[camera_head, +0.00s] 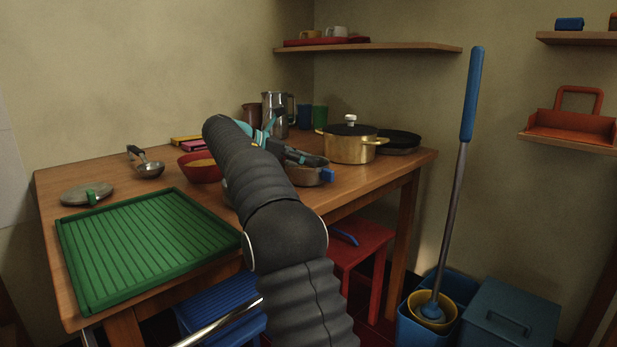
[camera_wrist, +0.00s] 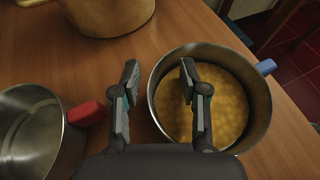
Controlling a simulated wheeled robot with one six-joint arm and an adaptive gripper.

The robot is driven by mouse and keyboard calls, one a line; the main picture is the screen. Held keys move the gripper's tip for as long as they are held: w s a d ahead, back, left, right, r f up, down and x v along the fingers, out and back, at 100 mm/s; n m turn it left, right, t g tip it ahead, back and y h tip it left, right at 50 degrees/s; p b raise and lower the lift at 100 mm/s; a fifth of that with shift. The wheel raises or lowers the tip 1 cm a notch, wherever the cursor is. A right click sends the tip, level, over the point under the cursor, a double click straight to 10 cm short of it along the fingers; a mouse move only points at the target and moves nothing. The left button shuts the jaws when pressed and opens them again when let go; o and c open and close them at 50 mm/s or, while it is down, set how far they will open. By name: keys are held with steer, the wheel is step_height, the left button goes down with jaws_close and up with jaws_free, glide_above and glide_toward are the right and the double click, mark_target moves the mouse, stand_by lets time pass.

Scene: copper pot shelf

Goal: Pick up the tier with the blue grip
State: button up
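The tier with the blue grip (camera_wrist: 265,68) is a round metal pan holding yellow, lumpy food (camera_wrist: 232,95), at the right in the wrist view. In the head view the tier (camera_head: 305,176) stands on the table, partly hidden behind my arm, its blue grip (camera_head: 327,175) pointing right. My gripper (camera_wrist: 160,68) is open and empty, fingers apart. In the wrist view one finger appears over the tier's inside and the other outside its left wall; whether they are below the rim I cannot tell. A tier with a red grip (camera_wrist: 86,113) sits to the left, empty.
A brass pot with a black lid (camera_head: 350,145) stands close behind, and a dark pan (camera_head: 398,140) beyond it. A red bowl (camera_head: 203,166), a green ribbed tray (camera_head: 140,250) and a ladle (camera_head: 148,167) lie left. The table's edge (camera_wrist: 212,20) runs close by the blue-grip tier.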

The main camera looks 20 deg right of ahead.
jaws_close()
steer(key=shift+r, duration=0.1)
